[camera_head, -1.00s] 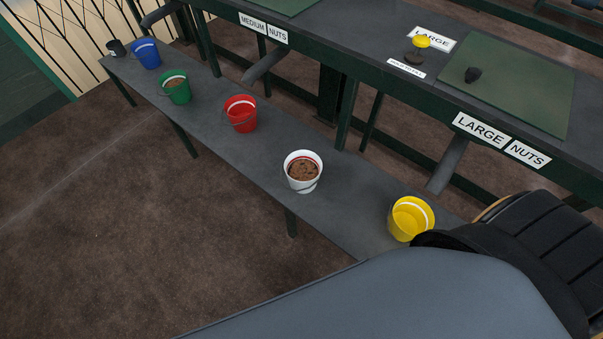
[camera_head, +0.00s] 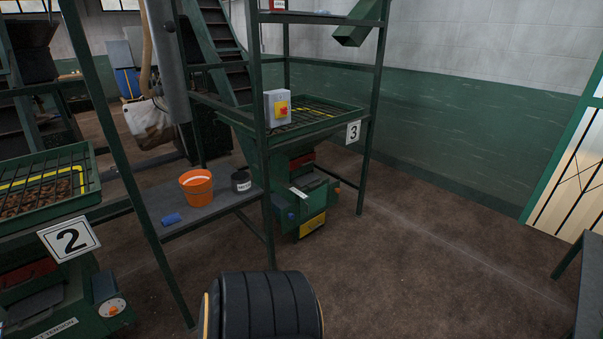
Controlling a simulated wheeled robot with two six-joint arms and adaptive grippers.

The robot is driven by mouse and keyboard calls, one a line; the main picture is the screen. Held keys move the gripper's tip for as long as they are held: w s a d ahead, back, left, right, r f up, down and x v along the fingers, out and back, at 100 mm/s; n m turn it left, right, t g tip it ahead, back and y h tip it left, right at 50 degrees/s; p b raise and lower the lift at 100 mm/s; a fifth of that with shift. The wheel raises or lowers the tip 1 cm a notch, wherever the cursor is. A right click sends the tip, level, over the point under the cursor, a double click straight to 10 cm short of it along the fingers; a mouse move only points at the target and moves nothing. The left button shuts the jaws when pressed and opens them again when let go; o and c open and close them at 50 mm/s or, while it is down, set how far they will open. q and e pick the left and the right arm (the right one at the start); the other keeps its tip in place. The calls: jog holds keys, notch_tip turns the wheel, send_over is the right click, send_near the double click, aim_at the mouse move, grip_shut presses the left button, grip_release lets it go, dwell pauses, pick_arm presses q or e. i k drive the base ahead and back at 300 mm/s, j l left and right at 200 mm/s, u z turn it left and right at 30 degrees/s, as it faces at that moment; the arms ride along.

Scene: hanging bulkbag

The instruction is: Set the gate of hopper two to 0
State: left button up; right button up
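Hopper two, a green hopper (camera_head: 99,202) with the number 2 plate (camera_head: 70,239), stands at the left edge in the head view. A dark grid with a yellow bar covers its top, and brown nuts (camera_head: 40,196) lie under the grid. Below it is a green machine (camera_head: 72,300) with a round white-and-orange fitting (camera_head: 112,307) and a partly cut-off label (camera_head: 55,331). I cannot make out the gate or its setting. Neither of my grippers is in view.
Floor (camera_head: 400,260) at right is open.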

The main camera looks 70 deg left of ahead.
aim_at(23, 309)
jog(key=u, duration=4.45)
